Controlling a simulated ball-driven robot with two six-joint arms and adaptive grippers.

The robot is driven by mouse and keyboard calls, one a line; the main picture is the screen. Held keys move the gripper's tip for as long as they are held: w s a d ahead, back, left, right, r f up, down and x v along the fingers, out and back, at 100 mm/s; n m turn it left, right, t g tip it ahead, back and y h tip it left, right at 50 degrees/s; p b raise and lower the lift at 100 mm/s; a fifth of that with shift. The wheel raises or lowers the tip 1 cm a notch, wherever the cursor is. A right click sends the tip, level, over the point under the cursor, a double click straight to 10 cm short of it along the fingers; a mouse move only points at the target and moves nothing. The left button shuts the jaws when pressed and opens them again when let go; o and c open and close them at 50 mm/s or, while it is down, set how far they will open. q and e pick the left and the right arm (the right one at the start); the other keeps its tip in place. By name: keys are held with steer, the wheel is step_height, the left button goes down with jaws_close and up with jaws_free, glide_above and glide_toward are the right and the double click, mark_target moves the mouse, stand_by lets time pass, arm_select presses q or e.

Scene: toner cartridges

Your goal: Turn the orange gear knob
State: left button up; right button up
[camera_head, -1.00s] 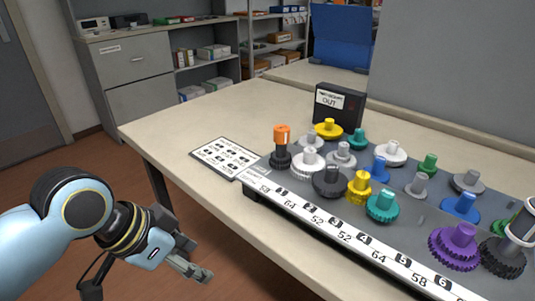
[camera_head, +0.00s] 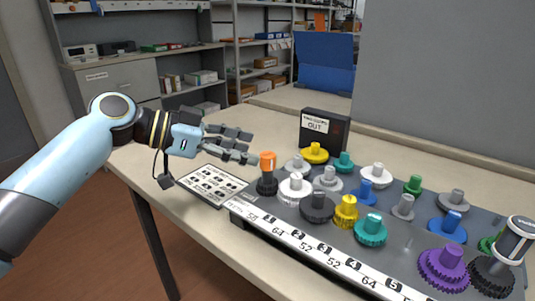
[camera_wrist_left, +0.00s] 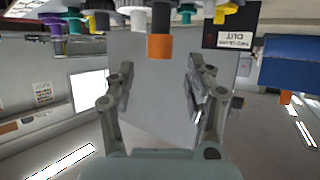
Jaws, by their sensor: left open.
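The orange gear knob (camera_head: 267,161) has an orange cap on a black base and stands upright at the near left corner of the gear board (camera_head: 290,228). My left gripper (camera_head: 256,150) is open, with its fingers just to the left of the knob in the head view. In the left wrist view the orange knob (camera_wrist_left: 159,46) appears upside down, beyond and between the open fingers (camera_wrist_left: 158,88). No contact with it is clear. My right gripper is not in view.
Several white, grey, yellow, teal, blue and purple gears (camera_head: 443,268) crowd the board to the right. A black box marked OUT (camera_head: 325,130) stands behind. A printed card (camera_head: 212,184) lies on the table (camera_head: 165,160) under my left arm.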

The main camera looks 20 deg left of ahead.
mark_target(265, 155)
arm_select(q)
steer(key=x, duration=0.5)
steer(key=shift+d+f, duration=0.1)
steer(key=shift+d, duration=0.05)
jaws_close()
steer(key=n+t+y+p, duration=0.2)
steer(key=shift+s+d+p, duration=0.1)
steer(key=shift+p, duration=0.25)
steer(key=shift+n+t+y+p, duration=0.3)
steer(key=shift+n+y+p, duration=0.1)
steer(key=shift+n, duration=0.2)
steer(key=shift+n+y, duration=0.3)
